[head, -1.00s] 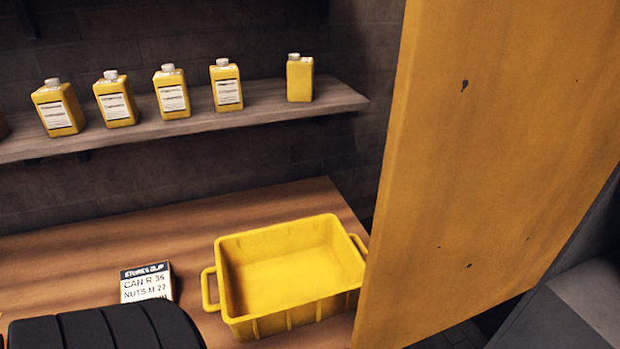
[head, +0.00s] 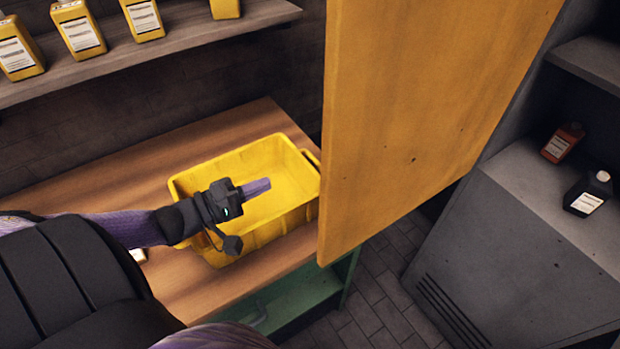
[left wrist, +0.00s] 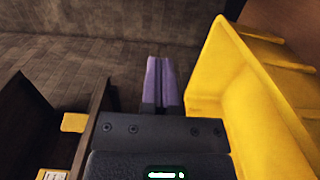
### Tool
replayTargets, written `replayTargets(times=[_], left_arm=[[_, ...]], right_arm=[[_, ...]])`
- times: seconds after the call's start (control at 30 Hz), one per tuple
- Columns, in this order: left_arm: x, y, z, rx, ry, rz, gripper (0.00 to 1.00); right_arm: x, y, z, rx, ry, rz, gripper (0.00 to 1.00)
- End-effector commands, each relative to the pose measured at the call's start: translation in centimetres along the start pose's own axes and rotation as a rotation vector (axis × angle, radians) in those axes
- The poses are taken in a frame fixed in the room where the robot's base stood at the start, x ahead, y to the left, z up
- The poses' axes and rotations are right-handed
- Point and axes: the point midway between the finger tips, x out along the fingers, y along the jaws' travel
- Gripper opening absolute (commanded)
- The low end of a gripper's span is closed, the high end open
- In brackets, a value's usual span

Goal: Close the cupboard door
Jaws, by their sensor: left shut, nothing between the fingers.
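The yellow cupboard door (head: 420,120) stands swung open, a large worn panel at the centre right of the head view. Its inner edge hangs in front of the right end of the bench. My left gripper (head: 256,188) is over the yellow tub, left of the door and apart from it. Its purple fingers are together and empty, as the left wrist view (left wrist: 160,82) also shows. The door cannot be made out in the left wrist view. My right gripper is not in view.
The yellow tub (head: 185,185) sits on the wooden bench (head: 130,158), close beside the door. Yellow bottles (head: 80,30) stand on a shelf (head: 190,42) above. A grey cabinet (head: 540,250) with a red bottle (head: 562,142) and a black bottle (head: 588,193) is at the right.

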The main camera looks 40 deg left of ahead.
Motion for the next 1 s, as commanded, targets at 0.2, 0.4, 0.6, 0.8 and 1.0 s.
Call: replayTargets(times=[0.2,0.4,0.6,0.8,1.0], left_arm=[[4.9,-0.2,0.0,0.003,-0.001,0.006,0.00],[8.4,0.1,0.9,-0.001,-0.001,0.001,0.00],[9.0,0.1,3.4,0.001,0.000,-0.001,0.00],[9.1,-0.1,4.0,0.003,-0.001,-0.001,0.00],[9.1,-0.1,4.0,0.003,0.000,-0.001,0.00]], right_arm=[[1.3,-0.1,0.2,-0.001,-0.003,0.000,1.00],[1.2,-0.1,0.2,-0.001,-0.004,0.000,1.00],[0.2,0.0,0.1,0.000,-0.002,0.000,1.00],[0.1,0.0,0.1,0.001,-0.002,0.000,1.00],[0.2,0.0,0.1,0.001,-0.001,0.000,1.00]])
